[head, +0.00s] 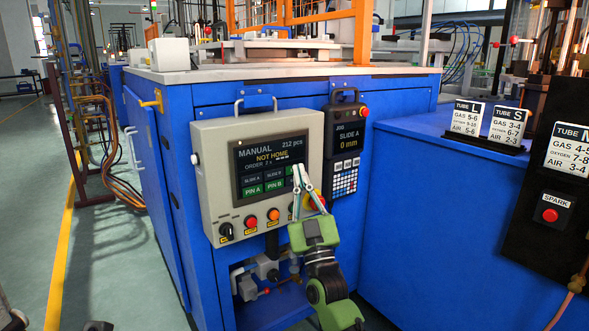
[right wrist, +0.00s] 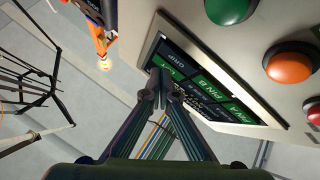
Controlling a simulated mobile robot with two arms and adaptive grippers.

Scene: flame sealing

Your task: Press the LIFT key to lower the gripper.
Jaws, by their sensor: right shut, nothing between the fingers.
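The beige control panel (head: 215,165) hangs on the blue cabinet. Its dark screen (head: 256,150) reads MANUAL and NOT HOME, with PIN A and PIN B keys lit green. My right gripper (head: 299,170) is shut and empty, its fingertips in front of the screen's lower right part. In the right wrist view, the fingertips (right wrist: 162,76) overlap the screen (right wrist: 215,92) near a green key whose label is mostly hidden. I cannot read a LIFT label clearly or tell whether the tips touch the screen. My left gripper is not in view.
Below the screen sit several round buttons, including a red one (head: 251,221) and an orange one (head: 274,214). A dark jog pendant (head: 344,140) hangs right of the panel. Tube cards (head: 467,118) and a red SPARK button (head: 550,215) are farther right.

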